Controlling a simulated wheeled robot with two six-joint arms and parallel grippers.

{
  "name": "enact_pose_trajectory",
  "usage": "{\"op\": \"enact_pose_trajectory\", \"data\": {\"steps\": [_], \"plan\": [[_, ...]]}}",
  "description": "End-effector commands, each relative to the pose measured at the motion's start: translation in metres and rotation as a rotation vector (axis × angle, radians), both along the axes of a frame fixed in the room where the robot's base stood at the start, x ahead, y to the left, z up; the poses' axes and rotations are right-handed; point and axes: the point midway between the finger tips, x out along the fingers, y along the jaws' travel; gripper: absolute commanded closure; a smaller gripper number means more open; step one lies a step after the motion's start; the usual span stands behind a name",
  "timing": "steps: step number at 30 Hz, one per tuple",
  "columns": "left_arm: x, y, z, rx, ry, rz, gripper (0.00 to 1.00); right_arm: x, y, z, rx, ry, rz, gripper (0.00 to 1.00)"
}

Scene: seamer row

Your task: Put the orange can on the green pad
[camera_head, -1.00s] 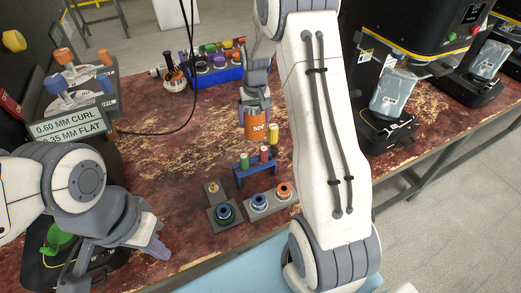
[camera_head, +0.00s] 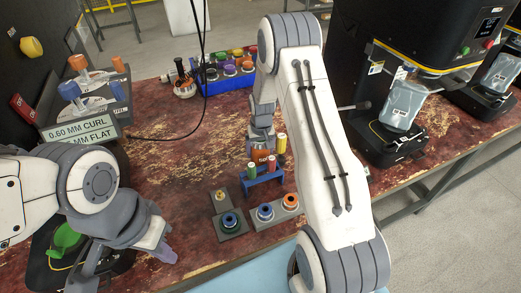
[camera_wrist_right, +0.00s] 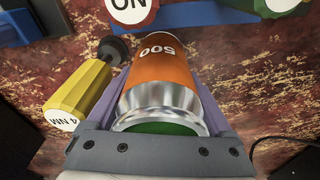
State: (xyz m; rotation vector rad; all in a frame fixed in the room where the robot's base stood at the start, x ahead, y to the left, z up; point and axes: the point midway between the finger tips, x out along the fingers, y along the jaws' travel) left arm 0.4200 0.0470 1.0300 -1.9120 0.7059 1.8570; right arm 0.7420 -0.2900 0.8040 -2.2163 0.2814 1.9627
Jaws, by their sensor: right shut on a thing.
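The orange can (camera_head: 260,156) is in my right gripper (camera_head: 261,145), just behind the blue rack in the head view. In the right wrist view the can (camera_wrist_right: 162,70) lies between the two purple fingers of my right gripper (camera_wrist_right: 160,85), its silver rim towards the camera. Green shows inside that rim. My left gripper (camera_head: 162,250) is at lower left with a purple finger showing; its opening is unclear. A green piece (camera_head: 65,240) sits on a dark base by my left arm; I cannot tell whether it is the green pad.
The yellow driver (camera_wrist_right: 80,92) is close beside the can. Grey blocks with round fittings (camera_head: 230,222) stand in front. A blue bin (camera_head: 228,78) is behind. Bare table lies left of the rack.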

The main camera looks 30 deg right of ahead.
Motion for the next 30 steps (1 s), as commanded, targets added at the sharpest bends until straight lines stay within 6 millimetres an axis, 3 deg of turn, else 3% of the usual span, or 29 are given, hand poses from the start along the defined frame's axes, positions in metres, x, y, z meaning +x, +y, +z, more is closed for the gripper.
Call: {"op": "enact_pose_trajectory", "data": {"steps": [7, 8, 9, 20, 30], "plan": [[0.0, 0.0, -0.003, 0.0, 0.0, 0.0, 1.0, 0.0, -0.002, -0.002, 0.0, -0.002, -0.001, 1.0], [0.0, 0.0, -0.002, 0.0, 0.0, 0.0, 1.0, 0.0, -0.001, -0.002, 0.0, 0.0, -0.001, 0.07], [0.0, 0.0, -0.002, 0.0, 0.0, 0.0, 1.0, 0.0, -0.001, -0.002, 0.0, 0.0, -0.001, 0.0], [0.0, 0.0, -0.002, 0.0, 0.0, 0.0, 1.0, 0.0, -0.001, 0.009, 0.0, -0.002, -0.001, 0.0], [0.0, 0.0, -0.009, 0.0, 0.0, 0.0, 1.0, -0.008, 0.001, 0.078, -0.001, -0.005, -0.001, 0.0]]}}
